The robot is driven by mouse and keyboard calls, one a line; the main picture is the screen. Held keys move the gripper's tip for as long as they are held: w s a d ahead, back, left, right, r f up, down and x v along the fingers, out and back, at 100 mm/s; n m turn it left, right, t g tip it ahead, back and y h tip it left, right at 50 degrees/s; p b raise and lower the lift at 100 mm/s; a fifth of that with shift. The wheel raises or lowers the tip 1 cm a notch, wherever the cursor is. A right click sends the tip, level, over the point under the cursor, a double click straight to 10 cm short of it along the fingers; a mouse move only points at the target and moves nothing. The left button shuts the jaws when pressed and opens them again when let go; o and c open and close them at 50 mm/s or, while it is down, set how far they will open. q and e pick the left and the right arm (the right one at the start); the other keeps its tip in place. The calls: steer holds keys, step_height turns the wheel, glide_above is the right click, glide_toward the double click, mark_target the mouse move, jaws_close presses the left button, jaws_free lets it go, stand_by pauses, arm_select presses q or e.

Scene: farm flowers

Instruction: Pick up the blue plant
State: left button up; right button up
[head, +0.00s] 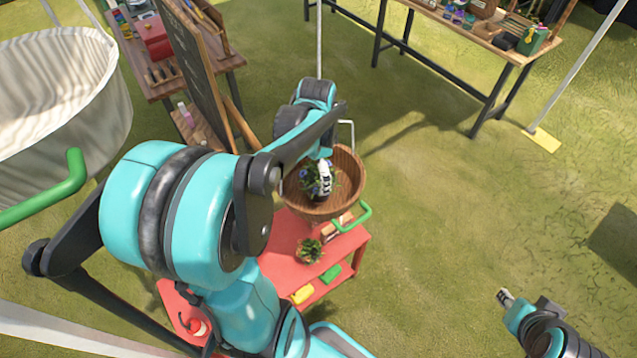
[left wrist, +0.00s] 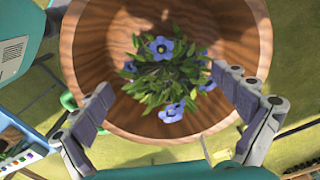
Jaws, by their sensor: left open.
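The blue plant (left wrist: 165,75), green leaves with several blue flowers, is inside a round wooden bowl (left wrist: 92,35). In the head view the plant (head: 307,172) is partly hidden by my left gripper (head: 323,180), which is over the bowl (head: 349,178). In the left wrist view my left gripper (left wrist: 162,82) is open, with one finger on each side of the plant and nothing held. Whether the fingers touch the leaves cannot be told. My right gripper (head: 506,298) is low at the right, away from the bowl; its jaws are too small to read.
A red table (head: 283,262) below the bowl bears another small plant (head: 310,251). Yellow (head: 303,295) and green (head: 330,273) items lie near its front edge. A green handle (head: 365,214) is beside the bowl. A workbench (head: 510,50) stands behind; the grass at right is free.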

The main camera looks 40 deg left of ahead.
mark_target(318, 184)
arm_select(q)
steer(key=shift+w+a+f, duration=0.2)
steer(key=shift+w+f, duration=0.05)
steer(key=shift+f, duration=0.3)
steer(key=shift+w+a+f, duration=0.2)
steer(key=shift+f, duration=0.3)
steer(key=f, duration=0.3)
steer(key=f+b, duration=0.1)
steer(key=f, duration=0.1)
steer(key=shift+s+d+f, duration=0.15)
steer(key=shift+d+f, duration=0.1)
steer(key=shift+a+f, duration=0.1)
steer(key=shift+f, duration=0.3)
steer(key=shift+r, duration=0.1)
steer(key=shift+c, duration=0.4)
steer(key=c, duration=1.5)
